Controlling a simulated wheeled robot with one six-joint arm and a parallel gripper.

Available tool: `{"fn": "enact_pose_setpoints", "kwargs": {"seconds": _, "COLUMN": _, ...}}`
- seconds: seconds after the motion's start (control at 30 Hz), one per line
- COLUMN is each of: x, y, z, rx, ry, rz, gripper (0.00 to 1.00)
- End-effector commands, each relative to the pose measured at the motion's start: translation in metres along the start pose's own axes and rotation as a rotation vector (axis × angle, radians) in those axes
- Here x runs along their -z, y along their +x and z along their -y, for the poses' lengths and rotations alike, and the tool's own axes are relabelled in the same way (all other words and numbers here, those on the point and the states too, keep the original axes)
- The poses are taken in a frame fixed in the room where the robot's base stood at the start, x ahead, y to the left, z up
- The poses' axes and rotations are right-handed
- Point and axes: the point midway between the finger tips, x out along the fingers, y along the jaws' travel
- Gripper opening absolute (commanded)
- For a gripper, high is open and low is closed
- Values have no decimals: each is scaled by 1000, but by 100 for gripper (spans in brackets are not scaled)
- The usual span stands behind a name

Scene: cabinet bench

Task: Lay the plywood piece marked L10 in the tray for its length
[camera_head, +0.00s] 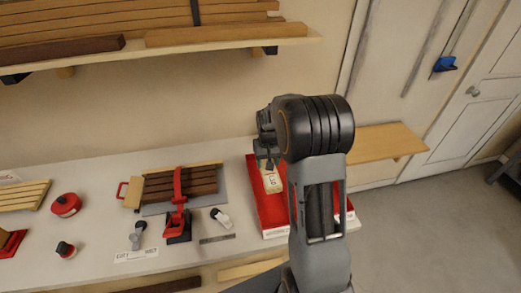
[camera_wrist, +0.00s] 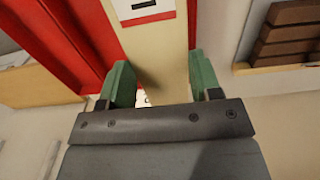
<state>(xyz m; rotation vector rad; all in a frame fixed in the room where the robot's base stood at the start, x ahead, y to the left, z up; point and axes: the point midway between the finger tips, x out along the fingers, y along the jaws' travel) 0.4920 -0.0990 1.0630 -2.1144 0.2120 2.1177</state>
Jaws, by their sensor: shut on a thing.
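The plywood piece (camera_head: 272,182) is pale, with a dark mark on a white label; I cannot read the mark for certain. My gripper (camera_head: 266,162) is shut on its far end in the head view. In the wrist view the piece (camera_wrist: 158,60) stands between the green fingers of the gripper (camera_wrist: 157,88), with part of its label at the top edge. The piece is over a red tray (camera_head: 274,212) on the bench; I cannot tell whether it touches the floor. The tray also shows in the wrist view (camera_wrist: 62,35). My arm hides the tray's right part.
Left of the tray, a stack of dark brown strips (camera_head: 180,185) lies under a red clamp (camera_head: 178,200). Small tools and a steel rule (camera_head: 217,239) lie in front. A shelf (camera_head: 140,52) with long boards hangs above. A wooden ledge (camera_head: 385,143) is at right.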

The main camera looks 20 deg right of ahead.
Motion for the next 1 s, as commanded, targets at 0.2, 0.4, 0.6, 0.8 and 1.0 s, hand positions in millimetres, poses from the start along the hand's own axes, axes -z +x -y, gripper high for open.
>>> {"fn": "enact_pose_setpoints", "kwargs": {"seconds": 0.2, "x": 0, "y": 13, "z": -1, "rx": 0, "ry": 2, "rz": 2, "gripper": 31}}
{"fn": "enact_pose_setpoints", "kwargs": {"seconds": 0.4, "x": 0, "y": 39, "z": -2, "rx": 0, "ry": 3, "rz": 1, "gripper": 31}}
{"fn": "enact_pose_setpoints", "kwargs": {"seconds": 0.6, "x": 0, "y": 63, "z": -1, "rx": 0, "ry": 2, "rz": 2, "gripper": 31}}
{"fn": "enact_pose_setpoints", "kwargs": {"seconds": 0.8, "x": 0, "y": 82, "z": 0, "rx": 0, "ry": 0, "rz": 0, "gripper": 31}}
{"fn": "enact_pose_setpoints", "kwargs": {"seconds": 1.0, "x": 0, "y": 93, "z": 0, "rx": 0, "ry": 0, "rz": 0, "gripper": 31}}
